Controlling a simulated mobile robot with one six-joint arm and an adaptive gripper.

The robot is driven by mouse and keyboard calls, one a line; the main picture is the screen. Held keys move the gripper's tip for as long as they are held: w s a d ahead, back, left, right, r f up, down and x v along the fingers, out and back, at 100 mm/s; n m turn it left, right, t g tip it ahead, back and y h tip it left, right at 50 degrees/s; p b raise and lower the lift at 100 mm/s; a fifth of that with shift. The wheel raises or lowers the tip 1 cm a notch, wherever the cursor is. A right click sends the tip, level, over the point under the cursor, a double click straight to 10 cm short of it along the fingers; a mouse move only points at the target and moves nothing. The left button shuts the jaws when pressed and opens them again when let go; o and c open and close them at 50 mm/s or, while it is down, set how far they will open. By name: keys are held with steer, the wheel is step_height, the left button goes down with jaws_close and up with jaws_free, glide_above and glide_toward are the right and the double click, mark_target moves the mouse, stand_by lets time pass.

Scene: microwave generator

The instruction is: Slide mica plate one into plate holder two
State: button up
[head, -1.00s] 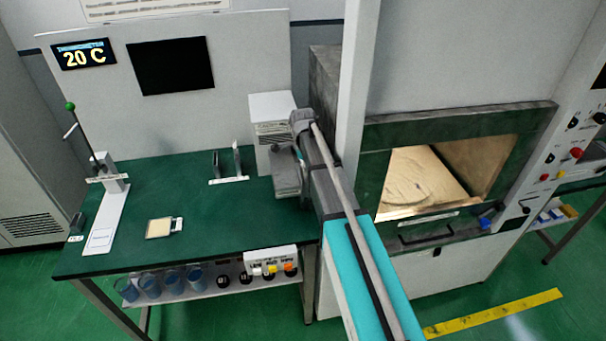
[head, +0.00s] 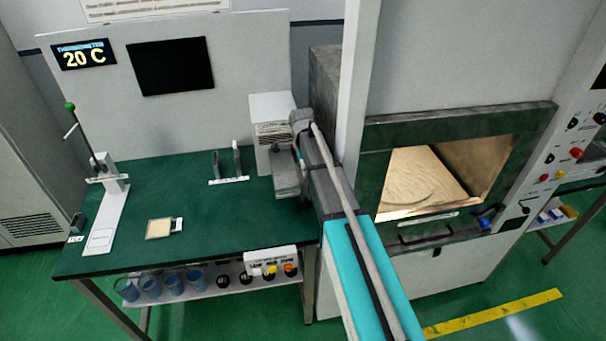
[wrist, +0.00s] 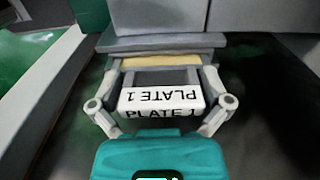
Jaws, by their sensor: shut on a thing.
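Mica plate one shows in the wrist view as a cream strip (wrist: 168,62) with a dark frame and a white "PLATE 1" label. My gripper (wrist: 160,84) is shut on its handle end. The plate's far edge meets or passes under a grey ledge (wrist: 165,43); how far it reaches in is hidden.
Another cream plate with a handle (head: 159,229) lies on the green table (head: 110,248). A lever stand (head: 106,205) is at the left. A white vented box (head: 271,108) stands behind my wrist. The open chamber (head: 430,180) is to the right. The table's middle is clear.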

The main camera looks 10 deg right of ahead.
steer(key=shift+r, duration=0.25)
steer(key=shift+c, duration=0.7)
steer(key=shift+w+r+p, duration=0.2)
steer(key=shift+r+p, duration=0.05)
steer(key=shift+p, duration=0.4)
steer(key=shift+c, duration=0.2)
steer(key=shift+r+p, duration=2.15)
steer(key=shift+r, duration=0.05)
steer(key=shift+r, duration=0.25)
steer(key=shift+r+p, duration=3.5)
steer(key=shift+p, duration=0.25)
steer(key=shift+f, duration=0.2)
steer(key=shift+s, duration=0.55)
steer(key=shift+s, duration=0.1)
